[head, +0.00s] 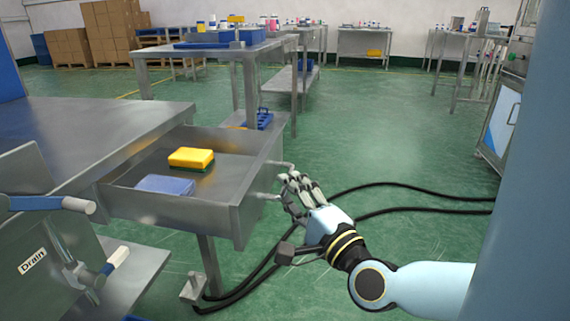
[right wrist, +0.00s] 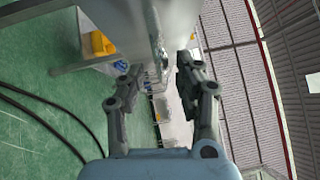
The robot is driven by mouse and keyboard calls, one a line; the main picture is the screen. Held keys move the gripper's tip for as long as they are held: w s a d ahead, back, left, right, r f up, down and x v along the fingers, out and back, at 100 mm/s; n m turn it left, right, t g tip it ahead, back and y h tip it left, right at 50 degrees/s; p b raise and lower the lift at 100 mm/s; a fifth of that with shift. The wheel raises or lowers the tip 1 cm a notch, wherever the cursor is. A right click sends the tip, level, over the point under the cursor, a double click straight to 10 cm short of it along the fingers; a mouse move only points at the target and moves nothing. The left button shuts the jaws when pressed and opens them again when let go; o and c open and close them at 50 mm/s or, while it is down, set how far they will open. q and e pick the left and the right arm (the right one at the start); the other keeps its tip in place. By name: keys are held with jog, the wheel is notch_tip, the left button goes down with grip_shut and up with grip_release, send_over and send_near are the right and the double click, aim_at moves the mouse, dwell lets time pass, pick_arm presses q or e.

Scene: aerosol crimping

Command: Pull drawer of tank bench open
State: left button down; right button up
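The tank bench (head: 85,125) stands at the left in the head view. Its metal drawer (head: 247,200) is pulled out, showing its inside. A bar handle (head: 266,196) is on the drawer's front. My right gripper (head: 291,184) is at the handle, its fingers partly covering it. In the right wrist view the two fingers of my right gripper (right wrist: 157,72) are spread apart, with the handle (right wrist: 161,58) seen between them; contact cannot be told. My left gripper is not in view.
A yellow-and-green sponge (head: 191,158) and a folded blue cloth (head: 165,185) lie in the drawer. Black hoses (head: 400,186) run over the green floor. A valve with a Drain label (head: 32,261) is at the lower left. The floor right of the drawer is otherwise open.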

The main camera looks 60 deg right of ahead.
jog(key=v, duration=0.9)
jog(key=shift+s, duration=0.3)
jog(key=shift+a, duration=0.1)
